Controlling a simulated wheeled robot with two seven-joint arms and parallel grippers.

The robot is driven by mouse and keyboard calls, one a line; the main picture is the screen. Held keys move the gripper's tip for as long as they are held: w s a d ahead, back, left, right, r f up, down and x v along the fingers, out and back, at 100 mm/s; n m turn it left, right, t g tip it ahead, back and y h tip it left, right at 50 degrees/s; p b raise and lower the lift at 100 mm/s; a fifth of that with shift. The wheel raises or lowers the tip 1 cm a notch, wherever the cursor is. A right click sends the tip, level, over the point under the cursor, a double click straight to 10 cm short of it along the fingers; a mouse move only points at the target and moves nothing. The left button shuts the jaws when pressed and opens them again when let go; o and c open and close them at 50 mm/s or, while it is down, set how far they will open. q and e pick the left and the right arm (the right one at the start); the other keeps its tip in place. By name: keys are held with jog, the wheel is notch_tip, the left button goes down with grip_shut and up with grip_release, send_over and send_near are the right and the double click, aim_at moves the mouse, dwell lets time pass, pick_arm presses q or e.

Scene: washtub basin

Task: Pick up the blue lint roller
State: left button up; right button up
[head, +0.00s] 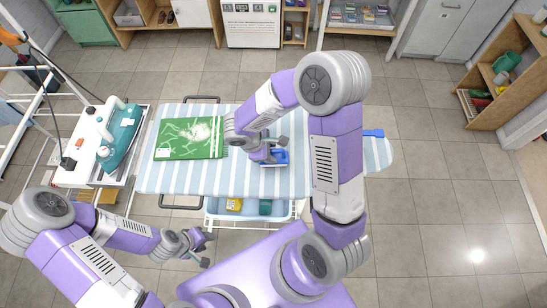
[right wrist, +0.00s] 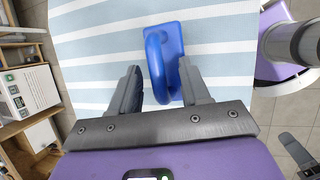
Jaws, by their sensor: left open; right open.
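A blue object with a flat plate and an arched handle (right wrist: 175,40) lies on the striped ironing board (right wrist: 105,52). In the head view this object (head: 281,157) is partly covered by my right gripper (head: 275,150). In the right wrist view my right gripper (right wrist: 162,82) is open, with its fingers on either side of the handle. I cannot tell whether they touch it. Another blue piece (head: 373,133) shows at the board's right, its left part hidden behind my right arm. I cannot tell which is the lint roller. My left gripper (head: 206,248) is open and empty, off the board's near edge.
A green cloth or board with a pale print (head: 172,140) lies on the board's left. A teal iron (head: 122,130) stands on a white cart (head: 72,176) further left. The floor at right is clear.

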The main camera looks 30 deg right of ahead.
grip_shut()
jog(key=shift+r, duration=0.1)
notch_tip(320, 180, up, 10)
jog(key=shift+p, duration=0.75)
